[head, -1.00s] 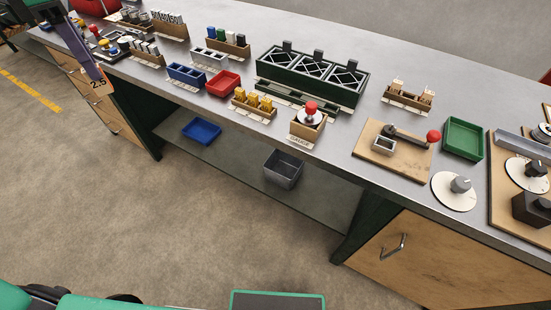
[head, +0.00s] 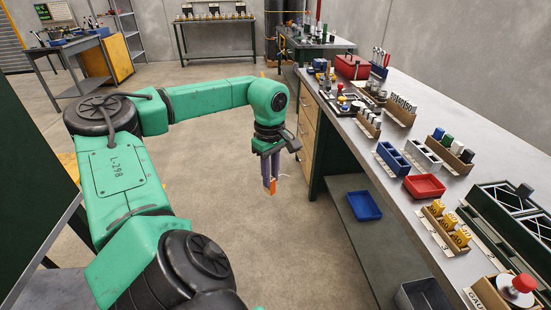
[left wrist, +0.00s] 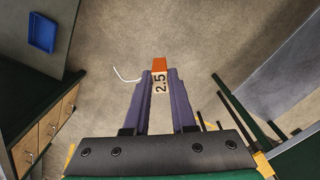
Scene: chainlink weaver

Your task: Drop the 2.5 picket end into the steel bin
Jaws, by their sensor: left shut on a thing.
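My left gripper (head: 270,180) hangs over the floor left of the workbench, its purple fingers pointing down. It is shut on the 2.5 picket end (left wrist: 160,82), an orange piece with a white label reading 2.5. The piece's orange tip (head: 272,187) also shows between the fingertips in the head view. The grey steel bin (head: 422,296) stands on the bench's lower shelf at the bottom right of the head view, well apart from the gripper and partly cut off by the frame. My right gripper is not in view.
A blue tray (head: 363,206) sits on the lower shelf (head: 345,187); it also shows in the left wrist view (left wrist: 43,32). The bench top (head: 385,183) holds several racks and a red tray (head: 425,187). Open floor lies under my gripper. A thin white curved thing (left wrist: 125,77) shows beside it.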

